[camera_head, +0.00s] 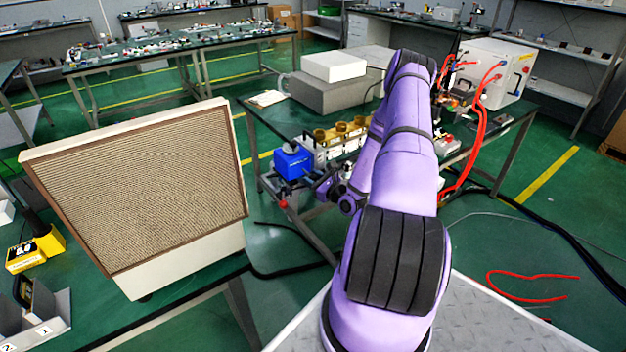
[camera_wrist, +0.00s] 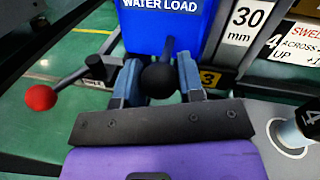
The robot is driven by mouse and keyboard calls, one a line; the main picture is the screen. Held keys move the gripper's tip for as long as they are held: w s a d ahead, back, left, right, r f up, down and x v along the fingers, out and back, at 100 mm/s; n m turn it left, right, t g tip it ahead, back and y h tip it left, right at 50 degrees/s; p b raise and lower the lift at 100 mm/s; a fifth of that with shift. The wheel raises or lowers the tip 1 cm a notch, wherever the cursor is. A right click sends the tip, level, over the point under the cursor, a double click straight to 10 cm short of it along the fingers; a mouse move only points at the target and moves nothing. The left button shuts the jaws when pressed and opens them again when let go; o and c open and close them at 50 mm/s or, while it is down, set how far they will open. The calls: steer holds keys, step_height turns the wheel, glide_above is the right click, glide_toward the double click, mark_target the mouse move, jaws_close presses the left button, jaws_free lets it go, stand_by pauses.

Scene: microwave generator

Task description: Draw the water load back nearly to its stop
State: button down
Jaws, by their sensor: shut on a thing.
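The water load is a blue box with a white "WATER LOAD" label (camera_wrist: 160,28), at the top middle of the wrist view. In the head view the water load (camera_head: 293,161) sits at the near left end of the apparatus on the bench. A black ball knob (camera_wrist: 160,82) on a short dark stem stands in front of the blue box. My gripper (camera_wrist: 159,86) is shut on this knob, one finger at each side. In the head view my gripper (camera_head: 328,190) is at the bench's near edge, small and partly hidden by my arm.
A red ball-ended lever (camera_wrist: 40,97) stands left of my gripper; it also shows in the head view (camera_head: 283,204). A "30 mm" plate (camera_wrist: 243,23) is to the right. A large tan panel (camera_head: 140,190) stands on the left bench. Red hoses (camera_head: 476,140) hang at the right.

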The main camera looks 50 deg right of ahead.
steer(key=a, duration=0.2)
steer(key=w+a, duration=0.1)
steer(key=a, duration=0.1)
steer(key=c, duration=0.8)
jaws_free()
steer(key=shift+d, duration=0.1)
steer(key=shift+o, duration=0.2)
steer(key=s, duration=1.1)
steer(key=shift+a, duration=0.25)
